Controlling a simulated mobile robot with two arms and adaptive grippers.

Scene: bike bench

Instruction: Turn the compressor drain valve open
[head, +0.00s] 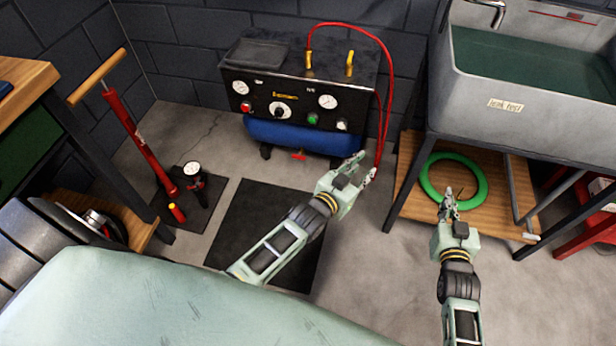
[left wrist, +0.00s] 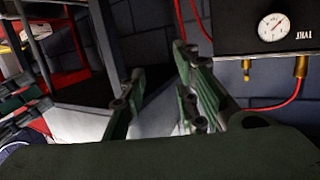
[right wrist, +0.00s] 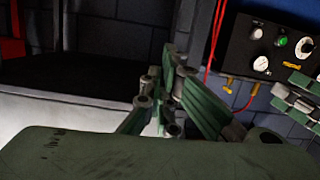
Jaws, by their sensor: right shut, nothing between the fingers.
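The compressor (head: 300,90) stands against the back wall, with a black control panel over a blue tank (head: 290,134). The red drain valve handle (head: 299,155) shows under the tank, close to the floor. My left gripper (head: 364,168) is open and empty, to the right of the valve and apart from it. In the left wrist view its fingers (left wrist: 158,85) are spread, with part of the compressor panel (left wrist: 240,28) at the upper right. My right gripper (head: 450,196) is shut and empty, further right, seen over the green ring. The right wrist view shows the compressor panel (right wrist: 270,45) but no valve handle.
A red hose (head: 385,90) hangs at the compressor's right side, near my left gripper. A sink (head: 530,75) stands above a wooden shelf holding a green ring (head: 428,187). A red floor pump (head: 135,130) stands left. A dark mat (head: 245,215) lies before the compressor.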

